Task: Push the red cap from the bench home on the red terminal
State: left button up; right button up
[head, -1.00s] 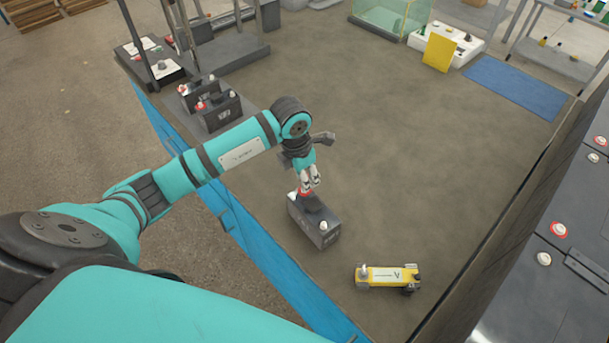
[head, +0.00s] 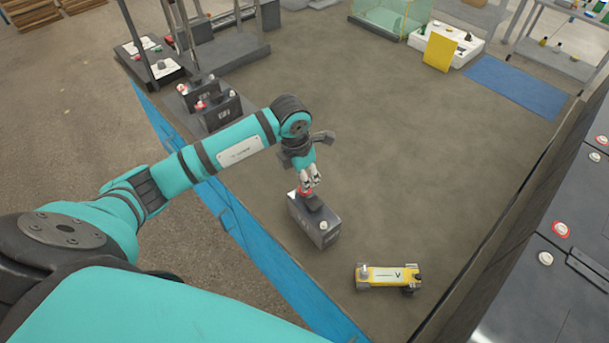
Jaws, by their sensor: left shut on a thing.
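A grey battery (head: 313,226) stands on the floor in the middle of the view. It has a dark handle on top and a pale terminal (head: 323,226) at its near end. My left gripper (head: 309,184) points down over the battery's far end, shut on the red cap (head: 303,190). The cap is mostly hidden by the fingers. It sits at the battery's top, where the red terminal is covered from sight. I cannot tell whether the cap is fully seated. My right gripper is not in view.
A yellow device (head: 388,277) lies on the floor at the lower right of the battery. Two more batteries (head: 218,111) stand at the upper left. A dark cabinet row with red and white terminals (head: 561,229) runs along the right. The floor behind the battery is clear.

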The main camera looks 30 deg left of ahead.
pick_arm(q)
jog(key=shift+f, duration=0.15)
jog(key=shift+f+b, duration=0.35)
jog(key=shift+b, duration=0.1)
jog(key=shift+f, duration=0.1)
dwell(0.6)
jog(key=shift+f+b, duration=0.3)
jog(key=shift+b, duration=0.15)
jog(key=shift+f+b, duration=0.5)
jog(key=shift+f, duration=0.1)
dwell(0.6)
jog(key=o, duration=0.8)
jog(key=shift+o, duration=0.4)
